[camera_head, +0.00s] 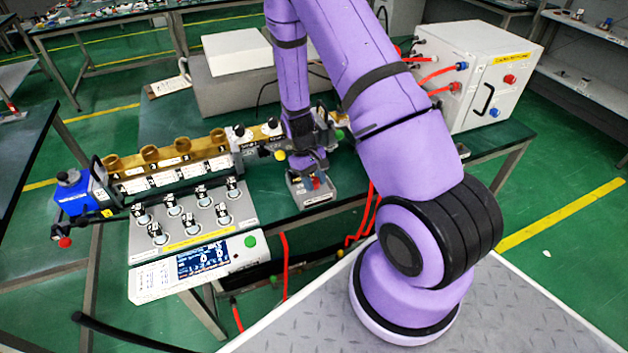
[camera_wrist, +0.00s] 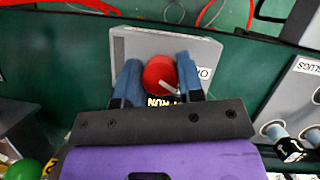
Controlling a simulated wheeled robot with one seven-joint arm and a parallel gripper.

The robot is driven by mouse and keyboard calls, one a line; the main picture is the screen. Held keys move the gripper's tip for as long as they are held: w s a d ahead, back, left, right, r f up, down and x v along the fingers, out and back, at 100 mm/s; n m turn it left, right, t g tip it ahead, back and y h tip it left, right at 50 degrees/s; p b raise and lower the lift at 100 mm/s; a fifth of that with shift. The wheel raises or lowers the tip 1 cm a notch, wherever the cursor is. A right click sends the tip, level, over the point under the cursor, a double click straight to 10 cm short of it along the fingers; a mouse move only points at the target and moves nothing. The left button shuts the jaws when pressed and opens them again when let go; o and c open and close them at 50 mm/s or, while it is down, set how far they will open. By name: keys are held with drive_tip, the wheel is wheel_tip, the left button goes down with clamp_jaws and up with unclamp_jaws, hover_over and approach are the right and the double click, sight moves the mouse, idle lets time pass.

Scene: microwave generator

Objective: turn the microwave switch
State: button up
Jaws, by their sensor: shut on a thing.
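The switch is a round red knob (camera_wrist: 159,73) with a pale pointer mark, set on a small grey box (camera_wrist: 205,47) with partly covered lettering. In the wrist view my gripper (camera_wrist: 158,80) has its two blue fingers on either side of the knob, shut on it. In the head view the grey box (camera_head: 313,193) sits at the front edge of the green table, with my gripper (camera_head: 311,178) just above it. The knob is mostly hidden there by the gripper.
A grey panel with several clamped knobs (camera_head: 190,222) and a display box (camera_head: 205,262) stand left of the switch box. A brass waveguide rail (camera_head: 175,155) lies behind them. A white cabinet (camera_head: 480,75) with red cables is at the right back. Red cables hang below the table edge.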

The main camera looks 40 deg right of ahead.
drive_tip(key=m+y, duration=0.1)
drive_tip(key=m, duration=0.2)
drive_tip(key=m+y, duration=0.1)
drive_tip(key=m, duration=0.2)
drive_tip(key=shift+t, duration=0.4)
drive_tip(key=shift+m, duration=0.3)
drive_tip(key=o, duration=0.7)
drive_tip(key=shift+c, duration=0.2)
drive_tip(key=shift+w+r, duration=0.1)
drive_tip(key=v, duration=1)
drive_tip(key=shift+d+r, duration=0.2)
drive_tip(key=shift+r, duration=0.05)
drive_tip(key=shift+w, duration=0.1)
